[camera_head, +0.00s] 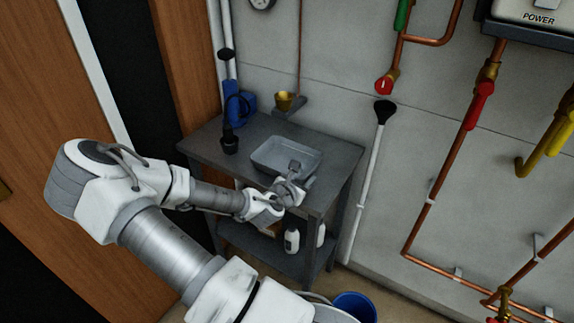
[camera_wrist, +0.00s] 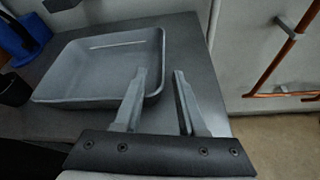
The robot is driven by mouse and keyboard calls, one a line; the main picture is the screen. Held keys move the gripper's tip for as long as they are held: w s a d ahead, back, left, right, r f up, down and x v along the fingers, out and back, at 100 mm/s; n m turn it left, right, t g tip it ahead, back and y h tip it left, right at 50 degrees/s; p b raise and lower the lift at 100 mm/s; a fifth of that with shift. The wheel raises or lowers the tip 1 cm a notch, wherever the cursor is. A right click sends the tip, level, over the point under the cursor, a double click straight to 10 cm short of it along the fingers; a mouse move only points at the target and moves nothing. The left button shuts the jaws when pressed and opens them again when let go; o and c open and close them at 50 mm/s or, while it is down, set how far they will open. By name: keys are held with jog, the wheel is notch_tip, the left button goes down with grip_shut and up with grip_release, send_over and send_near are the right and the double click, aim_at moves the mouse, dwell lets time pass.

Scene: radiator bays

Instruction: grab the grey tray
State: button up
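The grey tray (camera_head: 270,153) is a shallow rectangular tray with raised walls, lying on top of the dark grey table. It also shows in the wrist view (camera_wrist: 95,68), where it looks empty. My gripper (camera_head: 294,168) is at the tray's right front part in the head view. In the wrist view my gripper (camera_wrist: 161,73) has its fingers apart, with the tray's right wall in the gap between them. The left finger overlaps the tray's inside and the right finger is outside it. I cannot tell whether either finger touches the wall.
The table (camera_head: 335,158) also bears a black lamp-like object (camera_head: 229,140) and a blue item (camera_head: 240,106). White bottles (camera_head: 291,240) stand on its lower shelf. A blue bucket (camera_head: 355,305) is on the floor. Copper pipes (camera_head: 428,190) run along the right wall.

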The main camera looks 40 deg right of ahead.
aim_at(313, 171)
jog(key=shift+x, duration=3.2)
jog(key=shift+s+d+r, duration=0.1)
jog(key=shift+s, duration=0.1)
grip_shut()
